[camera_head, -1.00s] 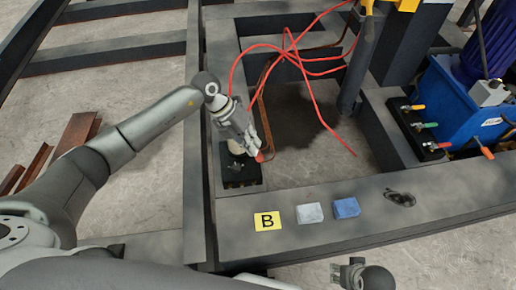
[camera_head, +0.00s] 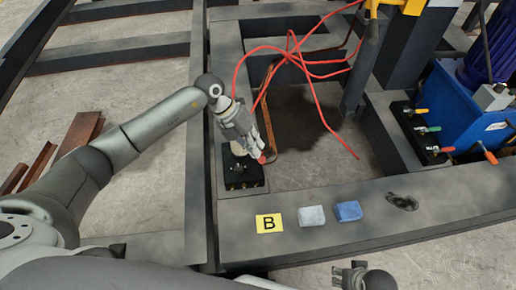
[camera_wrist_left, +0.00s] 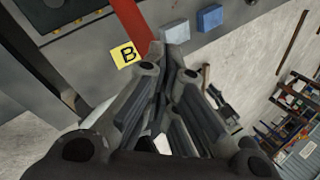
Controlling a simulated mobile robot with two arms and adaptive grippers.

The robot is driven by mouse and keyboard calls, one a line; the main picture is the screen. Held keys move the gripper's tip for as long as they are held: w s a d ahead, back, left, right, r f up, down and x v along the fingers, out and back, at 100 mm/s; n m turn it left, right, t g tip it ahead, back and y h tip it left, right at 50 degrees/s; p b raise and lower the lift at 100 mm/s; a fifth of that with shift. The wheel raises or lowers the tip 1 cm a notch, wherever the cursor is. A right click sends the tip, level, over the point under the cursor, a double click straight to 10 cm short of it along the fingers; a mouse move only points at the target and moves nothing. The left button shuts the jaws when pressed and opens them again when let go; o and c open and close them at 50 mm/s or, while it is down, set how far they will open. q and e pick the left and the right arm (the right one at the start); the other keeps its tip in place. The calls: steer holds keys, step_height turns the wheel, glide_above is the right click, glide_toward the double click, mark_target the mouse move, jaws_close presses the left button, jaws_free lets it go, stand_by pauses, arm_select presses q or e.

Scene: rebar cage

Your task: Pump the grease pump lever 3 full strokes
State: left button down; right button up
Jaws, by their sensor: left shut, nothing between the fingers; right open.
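The grease pump is a dark base plate (camera_head: 243,183) with a pale cylinder (camera_head: 237,149) on the frame's left beam in the head view. A red tip of its lever (camera_head: 262,158) shows at my left gripper's fingertips. In the left wrist view a red bar (camera_wrist_left: 131,24), seemingly the lever, runs down behind the fingers. My left gripper (camera_head: 264,151) is shut, with nothing between its fingers, right beside the lever; I cannot tell if they touch. Its fingers also show in the left wrist view (camera_wrist_left: 165,75). My right gripper (camera_head: 349,274) is open and empty at the bottom.
A yellow B label (camera_head: 269,223), a grey block (camera_head: 311,216) and a blue block (camera_head: 348,211) lie on the front beam. Red hoses (camera_head: 296,52) loop over the frame opening. A blue hydraulic unit (camera_head: 456,108) with colored valve handles stands at right.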

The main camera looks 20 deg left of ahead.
stand_by(0.4)
arm_select(q)
steer(key=shift+s+d+f, duration=0.15)
steer(key=shift+s+f, duration=0.25)
steer(key=shift+f, duration=0.1)
arm_select(e)
steer(key=shift+s+f, duration=0.2)
steer(key=shift+f, duration=0.2)
arm_select(q)
steer(key=shift+s, duration=0.1)
steer(key=shift+s+d+f, duration=0.2)
steer(key=shift+s+f, duration=0.15)
steer(key=shift+f, duration=0.1)
arm_select(e)
steer(key=shift+w, duration=0.15)
arm_select(q)
steer(key=shift+f, duration=0.1)
